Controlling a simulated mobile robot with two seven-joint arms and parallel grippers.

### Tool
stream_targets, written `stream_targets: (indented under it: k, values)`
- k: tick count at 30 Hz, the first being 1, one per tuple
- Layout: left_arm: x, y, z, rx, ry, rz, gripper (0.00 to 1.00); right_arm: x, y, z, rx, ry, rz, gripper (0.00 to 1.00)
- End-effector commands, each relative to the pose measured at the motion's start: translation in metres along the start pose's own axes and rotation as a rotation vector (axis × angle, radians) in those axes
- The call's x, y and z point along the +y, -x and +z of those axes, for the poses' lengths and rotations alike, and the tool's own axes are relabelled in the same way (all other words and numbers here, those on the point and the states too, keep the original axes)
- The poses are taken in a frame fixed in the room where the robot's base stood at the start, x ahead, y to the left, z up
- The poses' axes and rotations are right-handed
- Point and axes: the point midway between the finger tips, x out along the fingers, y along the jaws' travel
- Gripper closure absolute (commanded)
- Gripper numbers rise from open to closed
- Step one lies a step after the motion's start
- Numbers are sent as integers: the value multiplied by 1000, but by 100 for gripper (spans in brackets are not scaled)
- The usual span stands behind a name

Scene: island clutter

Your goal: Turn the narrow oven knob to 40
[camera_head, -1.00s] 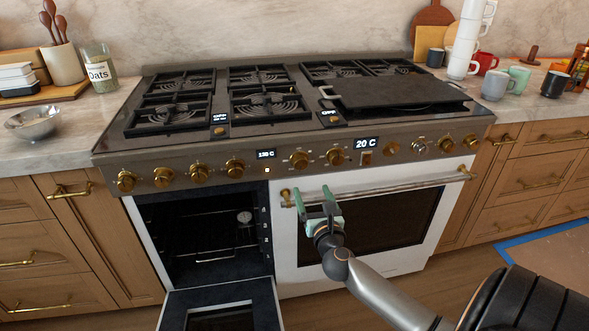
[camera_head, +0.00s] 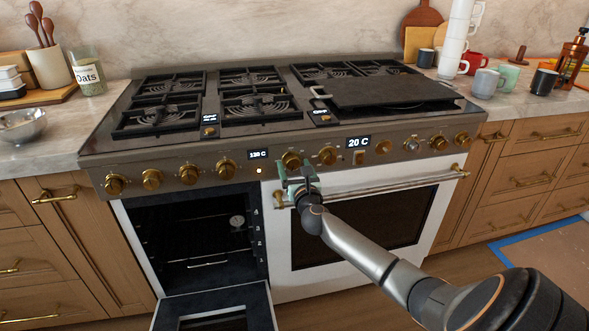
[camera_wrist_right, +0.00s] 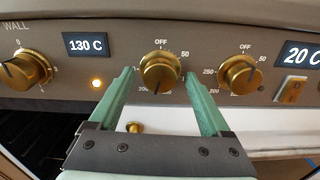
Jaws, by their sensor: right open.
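A brass knob (camera_head: 291,160) with a scale around it sits just right of the 130 C display (camera_head: 257,154) on the range's front panel. In the right wrist view this knob (camera_wrist_right: 160,72) has OFF above it and 50 at its upper right. My right gripper (camera_head: 298,178) is in front of the panel at this knob. Its two green fingers (camera_wrist_right: 160,85) are open, one on each side of the knob; I cannot tell whether they touch it. A similar knob (camera_wrist_right: 240,75) is to the right, beside the 20 C display (camera_wrist_right: 302,54). My left gripper is out of view.
The narrow left oven door (camera_head: 222,310) hangs open below the panel. The wide oven door (camera_head: 400,215) is shut, with a brass handle (camera_head: 385,187) in front. More brass knobs (camera_head: 188,174) line the panel. A griddle (camera_head: 390,92) covers the right burners.

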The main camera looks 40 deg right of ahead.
Motion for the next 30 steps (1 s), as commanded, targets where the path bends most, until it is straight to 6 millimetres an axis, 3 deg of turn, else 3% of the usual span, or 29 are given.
stream_targets:
  k: [5,26,30]
  values:
    - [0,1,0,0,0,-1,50,0,0,0,0,0,0,19]
    - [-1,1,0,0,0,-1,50,0,0,-1,1,0,0,97]
    - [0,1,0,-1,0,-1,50,0,0,-1,1,1,0,100]
